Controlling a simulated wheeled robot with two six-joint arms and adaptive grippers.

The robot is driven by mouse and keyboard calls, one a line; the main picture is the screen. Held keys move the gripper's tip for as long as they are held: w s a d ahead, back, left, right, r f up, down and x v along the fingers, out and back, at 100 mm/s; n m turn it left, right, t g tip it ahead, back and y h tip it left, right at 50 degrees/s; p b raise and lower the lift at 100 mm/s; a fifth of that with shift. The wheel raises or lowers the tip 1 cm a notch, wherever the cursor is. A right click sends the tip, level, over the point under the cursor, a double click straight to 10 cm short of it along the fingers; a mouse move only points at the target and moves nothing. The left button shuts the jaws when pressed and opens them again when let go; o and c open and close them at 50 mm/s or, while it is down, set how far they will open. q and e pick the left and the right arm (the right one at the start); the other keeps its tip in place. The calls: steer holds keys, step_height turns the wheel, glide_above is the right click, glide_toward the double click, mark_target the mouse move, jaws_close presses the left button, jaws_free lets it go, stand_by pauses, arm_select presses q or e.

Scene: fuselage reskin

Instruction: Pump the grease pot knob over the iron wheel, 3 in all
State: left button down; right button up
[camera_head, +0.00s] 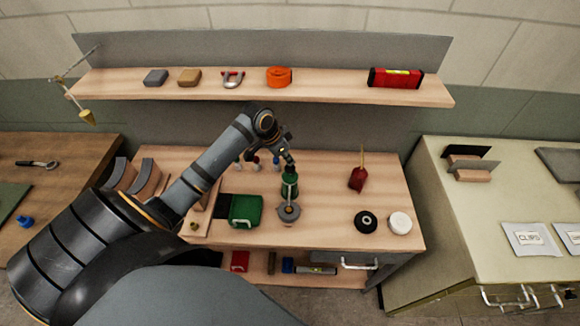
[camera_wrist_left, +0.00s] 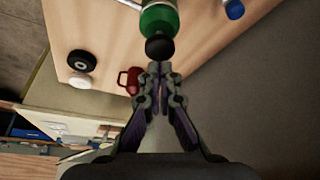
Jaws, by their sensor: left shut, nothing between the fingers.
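The green grease pot (camera_head: 289,186) stands on the middle workbench; it also shows in the left wrist view (camera_wrist_left: 160,20), with its dark knob (camera_wrist_left: 159,47) toward my fingers. My left gripper (camera_head: 288,155) is just above the pot. In the left wrist view the fingertips (camera_wrist_left: 158,69) are shut, empty and close to the knob; I cannot tell whether they touch it. A round grey metal piece (camera_head: 289,212), perhaps the iron wheel, lies at the pot's front side. My right gripper is not in view.
A black ring (camera_head: 365,222) and a white disc (camera_head: 400,223) lie to the right. A red can (camera_head: 357,179) with a yellow spout stands behind them. A green box (camera_head: 245,211) is left of the pot. The shelf (camera_head: 350,95) above holds several items.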

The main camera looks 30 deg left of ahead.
arm_select(q)
steer(key=shift+f, duration=0.1)
steer(key=shift+f+b, duration=0.5)
steer(key=shift+f, duration=0.55)
steer(key=shift+r+p, duration=1.2)
steer(key=shift+p, duration=0.15)
step_height(320, 180, up, 5)
steer(key=p, duration=0.5)
steer(key=shift+r+p, duration=0.1)
steer(key=shift+p, duration=0.2)
